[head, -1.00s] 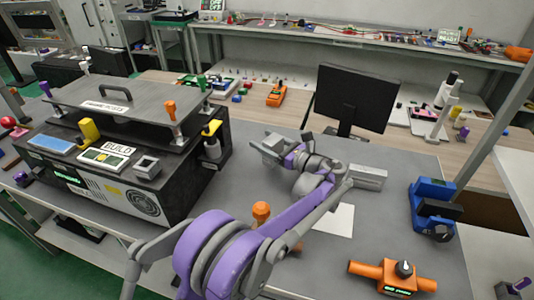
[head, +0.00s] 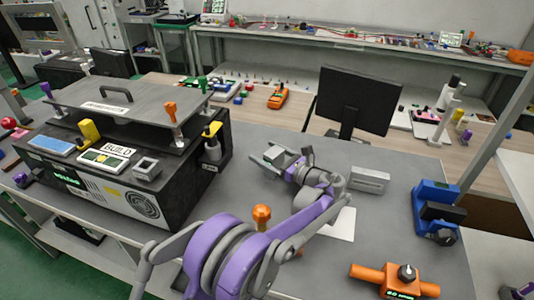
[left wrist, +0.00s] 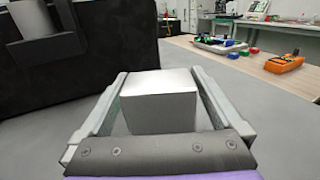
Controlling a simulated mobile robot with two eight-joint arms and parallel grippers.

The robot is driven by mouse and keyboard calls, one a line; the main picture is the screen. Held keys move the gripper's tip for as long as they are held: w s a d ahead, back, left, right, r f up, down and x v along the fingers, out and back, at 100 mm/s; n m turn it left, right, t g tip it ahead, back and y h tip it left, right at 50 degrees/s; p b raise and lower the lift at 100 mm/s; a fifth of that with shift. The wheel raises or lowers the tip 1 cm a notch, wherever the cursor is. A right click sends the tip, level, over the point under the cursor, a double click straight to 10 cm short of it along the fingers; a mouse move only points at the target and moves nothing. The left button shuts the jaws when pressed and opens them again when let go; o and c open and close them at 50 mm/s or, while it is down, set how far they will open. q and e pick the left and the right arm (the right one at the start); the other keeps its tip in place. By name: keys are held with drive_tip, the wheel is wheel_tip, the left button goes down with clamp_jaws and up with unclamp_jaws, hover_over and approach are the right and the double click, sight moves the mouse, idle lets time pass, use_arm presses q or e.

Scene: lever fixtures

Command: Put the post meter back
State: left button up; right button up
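My left gripper (head: 277,155) is over the grey table, to the right of the black machine. In the left wrist view its fingers (left wrist: 158,82) lie along both sides of a plain silver-grey block (left wrist: 160,100) and appear shut on it. In the head view the block (head: 274,153) shows small and pale between the fingers. I see no label on it, so I cannot tell whether it is the post meter. The black machine (head: 185,195) has coloured posts and a raised grey top plate (head: 120,97). My right gripper is not in view.
A grey box (head: 370,179) lies right of my left arm. A blue device (head: 436,210) and an orange device with a black knob (head: 395,281) stand at the right. An orange knob (head: 262,213) is close to my arm. A monitor (head: 357,98) stands behind.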

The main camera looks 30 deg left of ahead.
use_arm(q)
drive_tip(key=shift+r, duration=0.1)
drive_tip(key=shift+d+r, duration=0.1)
drive_tip(key=shift+d, duration=0.05)
drive_tip(key=d, duration=0.4)
drive_tip(key=s+d, duration=0.1)
drive_tip(key=d, duration=0.2)
drive_tip(key=s+d, duration=0.1)
drive_tip(key=d, duration=0.3)
drive_tip(key=shift+d, duration=0.3)
